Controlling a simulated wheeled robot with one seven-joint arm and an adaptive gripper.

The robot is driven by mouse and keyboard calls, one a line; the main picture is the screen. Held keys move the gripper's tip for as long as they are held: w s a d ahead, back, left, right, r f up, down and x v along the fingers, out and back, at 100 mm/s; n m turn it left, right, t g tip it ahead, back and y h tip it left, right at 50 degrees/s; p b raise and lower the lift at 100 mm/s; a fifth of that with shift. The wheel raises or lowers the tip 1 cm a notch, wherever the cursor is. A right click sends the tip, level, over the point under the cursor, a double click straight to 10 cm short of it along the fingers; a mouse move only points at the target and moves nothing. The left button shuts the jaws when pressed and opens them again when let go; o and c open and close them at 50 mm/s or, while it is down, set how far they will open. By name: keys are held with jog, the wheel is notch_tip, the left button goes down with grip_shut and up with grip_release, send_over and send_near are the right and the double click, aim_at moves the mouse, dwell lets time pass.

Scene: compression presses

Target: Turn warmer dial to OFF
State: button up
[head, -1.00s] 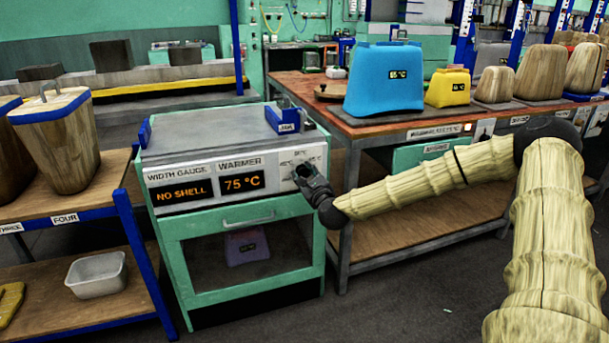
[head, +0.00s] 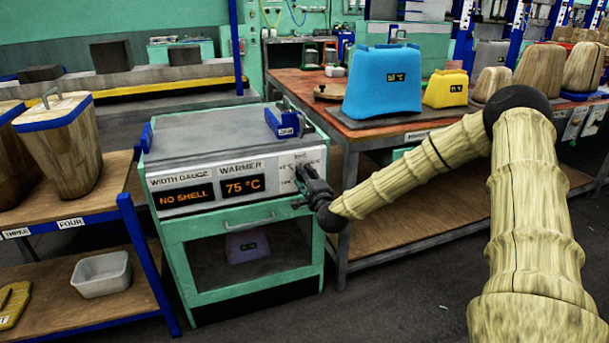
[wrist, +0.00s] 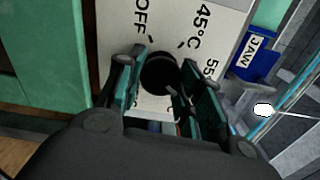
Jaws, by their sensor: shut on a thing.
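The warmer (head: 241,250) is a green cabinet with a white front panel; its orange display (head: 243,185) reads 75 °C. The dial is a round black knob (wrist: 158,72) on the white panel in the wrist view, with printed OFF, 45 °C and 55 marks around it. My gripper (head: 304,184) is at the right end of the panel, shut on the dial. In the wrist view its two fingers (wrist: 166,84) lie on either side of the knob. In the head view the gripper hides most of the dial, and I cannot tell where its pointer sits.
A blue bracket marked JAW (wrist: 255,57) is close to the right of the panel. A wooden workbench (head: 345,130) with blue and yellow shells stands right of the warmer. A shelf (head: 65,215) with wooden shells and a tray is at left. Grey floor shows in front.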

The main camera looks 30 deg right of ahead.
jog(key=shift+a+f+n+p, duration=0.15)
jog(key=shift+n+p, duration=1.75)
jog(key=shift+n, duration=5.85)
jog(key=shift+a+r+n+p, duration=0.1)
jog(key=shift+n+p, duration=1.8)
jog(key=shift+n, duration=5.85)
jog(key=o, duration=1)
jog(key=shift+o, duration=0.2)
jog(key=shift+s, duration=0.1)
